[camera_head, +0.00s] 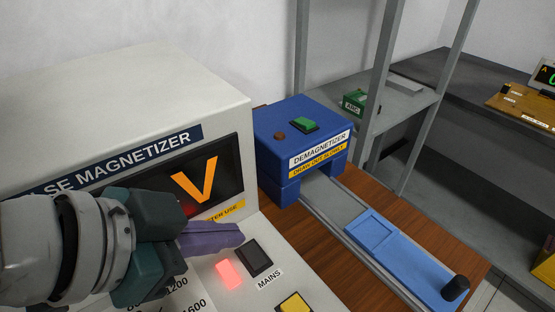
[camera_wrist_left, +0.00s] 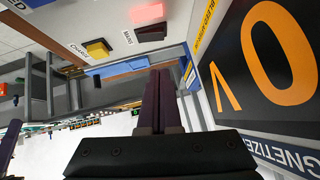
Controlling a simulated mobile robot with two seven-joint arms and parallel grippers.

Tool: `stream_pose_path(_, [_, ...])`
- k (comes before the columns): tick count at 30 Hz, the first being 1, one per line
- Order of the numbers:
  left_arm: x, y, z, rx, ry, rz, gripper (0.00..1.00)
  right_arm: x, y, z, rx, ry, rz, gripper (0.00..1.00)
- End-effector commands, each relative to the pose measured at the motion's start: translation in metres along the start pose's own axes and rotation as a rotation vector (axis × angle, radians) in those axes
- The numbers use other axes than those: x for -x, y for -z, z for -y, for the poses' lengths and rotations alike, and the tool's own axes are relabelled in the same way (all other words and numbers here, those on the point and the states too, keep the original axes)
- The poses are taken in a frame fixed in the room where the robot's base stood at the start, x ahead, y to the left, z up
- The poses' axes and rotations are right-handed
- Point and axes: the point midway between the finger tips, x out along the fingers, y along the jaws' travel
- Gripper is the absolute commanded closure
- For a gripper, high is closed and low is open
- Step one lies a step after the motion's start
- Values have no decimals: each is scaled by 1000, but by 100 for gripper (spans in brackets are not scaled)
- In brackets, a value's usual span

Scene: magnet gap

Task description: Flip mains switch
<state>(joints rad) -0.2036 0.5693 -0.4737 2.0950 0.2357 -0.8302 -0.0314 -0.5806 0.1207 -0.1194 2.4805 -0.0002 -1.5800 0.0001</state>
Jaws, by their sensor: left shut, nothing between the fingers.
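A red lamp (camera_head: 229,274) glows beside the switch. My left gripper (camera_head: 238,235) is shut and empty, its purple fingers pointing at the panel just behind the switch in the head view. In the left wrist view the closed fingers (camera_wrist_left: 160,76) end short of the switch in the picture; I cannot tell whether they touch anything.
The magnetizer's dark display (camera_head: 225,172) rises behind the fingers. A blue demagnetizer (camera_head: 285,160) and a blue sliding tray (camera_head: 415,268) stand to the right on the wooden bench.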

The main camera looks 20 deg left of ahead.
Motion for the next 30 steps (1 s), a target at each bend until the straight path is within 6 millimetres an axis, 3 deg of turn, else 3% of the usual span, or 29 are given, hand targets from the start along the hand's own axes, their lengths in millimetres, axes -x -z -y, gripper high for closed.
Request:
stream_pose_path(3, [-27,-1,0,2,1,-1,100,-8,-3,0,0,0,0,100])
stream_pose_path(9, [-46,-22,0,-1,0,3,100,-15,-5,1,0,0,0,100])
stream_pose_path(25, [-53,-29,0,-2,0,1,100,-17,-5,1,0,1,0,100])
stream_pose_path(30, [-58,-34,7,-1,2,5,100,-6,-2,0,0,1,0,100])
